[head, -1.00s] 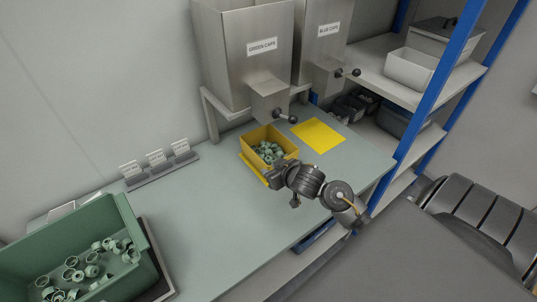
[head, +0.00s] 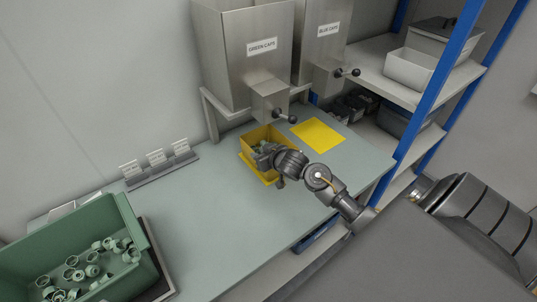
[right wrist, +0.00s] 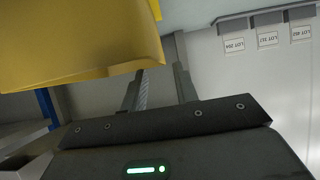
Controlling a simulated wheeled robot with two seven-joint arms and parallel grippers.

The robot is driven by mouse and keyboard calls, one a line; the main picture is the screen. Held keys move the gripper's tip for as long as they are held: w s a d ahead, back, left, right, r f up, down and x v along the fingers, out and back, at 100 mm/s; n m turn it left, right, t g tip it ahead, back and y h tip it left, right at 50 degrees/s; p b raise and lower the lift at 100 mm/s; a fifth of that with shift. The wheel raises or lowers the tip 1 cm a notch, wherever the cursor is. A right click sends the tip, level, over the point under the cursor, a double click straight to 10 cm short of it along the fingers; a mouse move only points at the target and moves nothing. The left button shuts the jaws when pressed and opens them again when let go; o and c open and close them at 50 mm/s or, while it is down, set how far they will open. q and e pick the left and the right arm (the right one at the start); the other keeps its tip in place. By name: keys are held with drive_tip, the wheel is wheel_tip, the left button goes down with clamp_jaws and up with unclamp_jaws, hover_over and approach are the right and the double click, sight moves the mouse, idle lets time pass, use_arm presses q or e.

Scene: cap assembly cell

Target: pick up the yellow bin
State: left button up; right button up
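My right gripper (head: 264,154) comes in from the right and overlaps the bin's front side in the head view. In the right wrist view the bin (right wrist: 80,45) fills the upper left, very close. The fingers (right wrist: 160,80) are apart there, and the bin hides the tip of the left-hand one. I cannot tell whether a finger touches the bin. My left gripper is not in view.
A flat yellow mat (head: 318,133) lies right of the bin. The green caps dispenser (head: 245,60) and its lever hang close above. A green crate of parts (head: 140,232) stands at the lower left. Lot cards (head: 157,160) stand at the back. The bench middle is clear.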

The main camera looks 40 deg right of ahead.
drive_tip(key=x, duration=0.4)
drive_tip(key=shift+w+f, duration=0.1)
drive_tip(key=shift+c, duration=0.2)
clamp_jaws()
idle(1.1)
